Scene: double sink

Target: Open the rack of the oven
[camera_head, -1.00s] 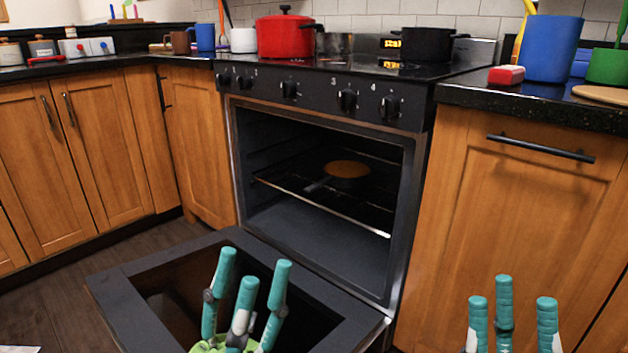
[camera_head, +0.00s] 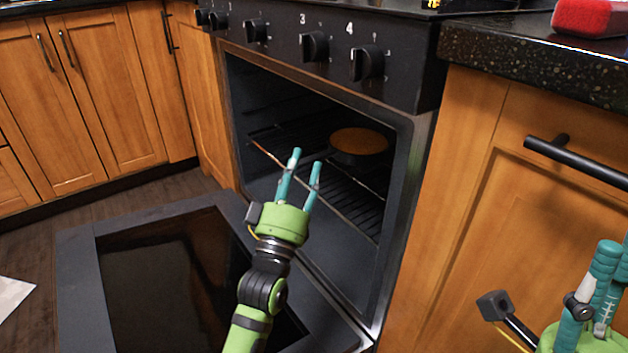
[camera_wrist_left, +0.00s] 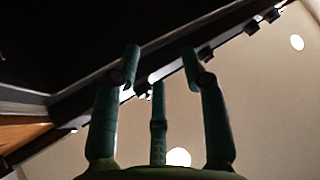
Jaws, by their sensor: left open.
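The oven (camera_head: 225,130) has its door (camera_head: 75,270) folded down flat. Inside is a dark wire rack (camera_head: 352,203) with a shiny front bar, and a round pan with orange-brown contents (camera_head: 358,142) stands on it. My left gripper (camera_head: 306,159) is open and empty at the oven mouth, its fingers in front of the rack's front edge in the picture. Whether they touch it I cannot tell. In the left wrist view the fingers (camera_wrist_left: 160,75) stand apart with nothing between them. My right gripper (camera_head: 612,262) is at the lower right, partly cut off by the picture edge.
Control knobs (camera_head: 315,46) line the panel above the opening. A cabinet with a black handle (camera_head: 578,160) is right of the oven, below a dark counter (camera_head: 530,52) with a red sponge-like block (camera_head: 590,16).

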